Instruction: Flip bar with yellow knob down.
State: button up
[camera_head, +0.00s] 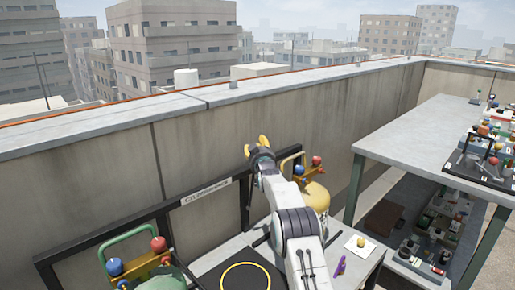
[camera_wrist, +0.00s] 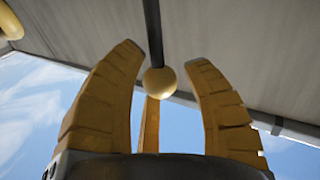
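In the wrist view a round yellow knob (camera_wrist: 160,82) sits on the end of a thin dark bar (camera_wrist: 153,30). My gripper (camera_wrist: 165,57) is open, with one yellow finger on each side of the knob and a third finger behind it. Gaps show between the knob and the two side fingers; I cannot tell whether the third finger touches it. In the head view my gripper (camera_head: 264,143) is up against the parapet wall, above a black frame (camera_head: 244,200). The knob and its bar cannot be made out there; my gripper and arm cover that area.
A yellow tank (camera_head: 317,199) with red and blue knobs stands right of my arm. A green tank (camera_head: 168,281) with similar knobs stands lower left. A grey shelf table (camera_head: 420,130) with parts stands at the right.

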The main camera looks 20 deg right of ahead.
grip_shut()
dwell(0.3)
